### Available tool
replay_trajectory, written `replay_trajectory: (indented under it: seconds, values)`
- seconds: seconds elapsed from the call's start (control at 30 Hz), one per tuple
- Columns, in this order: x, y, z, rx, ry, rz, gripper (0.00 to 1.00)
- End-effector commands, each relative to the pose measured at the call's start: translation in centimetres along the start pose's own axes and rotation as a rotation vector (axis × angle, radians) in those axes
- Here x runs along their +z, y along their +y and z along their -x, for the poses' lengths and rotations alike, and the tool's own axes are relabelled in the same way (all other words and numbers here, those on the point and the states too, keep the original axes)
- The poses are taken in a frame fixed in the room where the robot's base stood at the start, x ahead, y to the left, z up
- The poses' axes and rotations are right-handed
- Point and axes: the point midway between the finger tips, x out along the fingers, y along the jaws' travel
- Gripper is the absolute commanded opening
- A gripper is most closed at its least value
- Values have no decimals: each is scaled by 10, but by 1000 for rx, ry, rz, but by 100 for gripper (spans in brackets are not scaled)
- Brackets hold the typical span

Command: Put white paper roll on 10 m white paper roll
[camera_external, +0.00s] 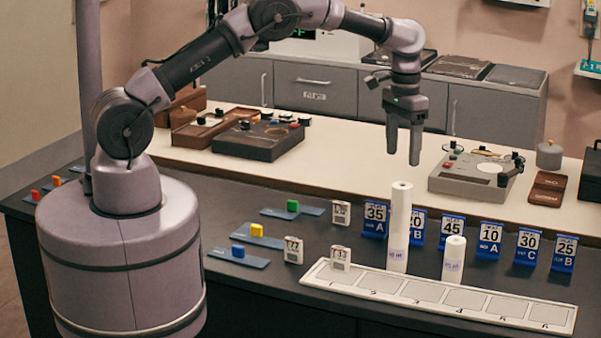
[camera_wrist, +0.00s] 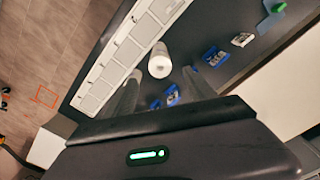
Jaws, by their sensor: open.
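Two white paper rolls stand upright in the external view. The tall roll (camera_external: 398,225) is on the left, at the back edge of the white numbered strip. The shorter roll (camera_external: 453,259) is to its right. In the wrist view one white roll (camera_wrist: 160,62) shows end-on, ahead of my open fingers; I cannot tell the other roll there.
The white strip (camera_external: 440,295) with numbered squares lies along the front table edge. Blue number cards (camera_external: 490,240) stand in a row behind the rolls. Instruments (camera_external: 470,172) stand on the pale rear surface.

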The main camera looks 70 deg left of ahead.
Motion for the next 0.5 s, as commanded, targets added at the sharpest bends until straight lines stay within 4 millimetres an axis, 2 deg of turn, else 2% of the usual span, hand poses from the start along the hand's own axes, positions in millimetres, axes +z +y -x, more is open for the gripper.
replay_trajectory:
  seconds: [0.07, 0.17, 0.2, 0.27, 0.3, 0.37, 0.4, 0.5]
  values:
    - [12, -1, 40, -9, 39, -31, 64]
    - [56, -6, 112, -32, 117, -111, 64]
    - [80, -9, 139, -45, 153, -148, 64]
    - [124, -16, 173, -67, 208, -209, 64]
    - [156, -21, 191, -83, 247, -251, 64]
    - [208, -30, 209, -109, 307, -317, 64]
    - [242, -36, 213, -128, 344, -361, 64]
    - [312, -50, 205, -171, 422, -454, 64]
